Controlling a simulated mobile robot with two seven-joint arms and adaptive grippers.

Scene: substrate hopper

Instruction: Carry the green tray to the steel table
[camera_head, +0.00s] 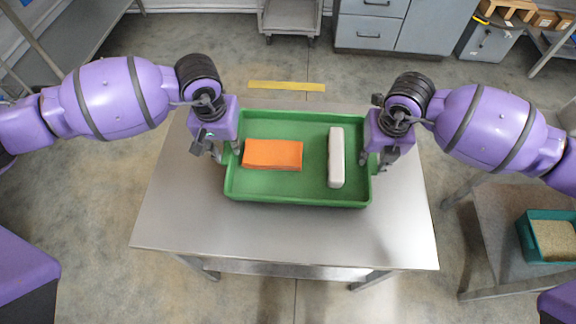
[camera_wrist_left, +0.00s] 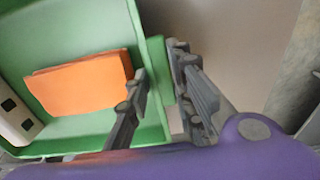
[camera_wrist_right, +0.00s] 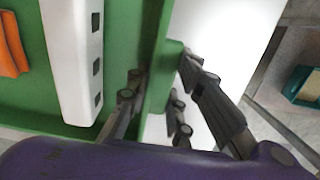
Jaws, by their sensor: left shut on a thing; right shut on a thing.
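The green tray (camera_head: 300,196) is at the steel table (camera_head: 280,240), over its back part; I cannot tell if it rests on the top or hangs just above. An orange block (camera_head: 272,154) and a white bar with dark square holes (camera_head: 336,157) lie in it. My left gripper (camera_head: 228,152) is shut on the tray's left side; in the left wrist view its fingers (camera_wrist_left: 160,85) pinch a green tab. My right gripper (camera_head: 374,160) is shut on the right side; in the right wrist view its fingers (camera_wrist_right: 162,90) straddle the green edge.
The front of the steel table is bare. A grey cabinet (camera_head: 400,28) and a cart (camera_head: 290,18) stand at the back. A side table (camera_head: 520,225) at the right holds a teal bin (camera_head: 531,243) of grainy material. A yellow strip (camera_head: 287,86) marks the floor behind the table.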

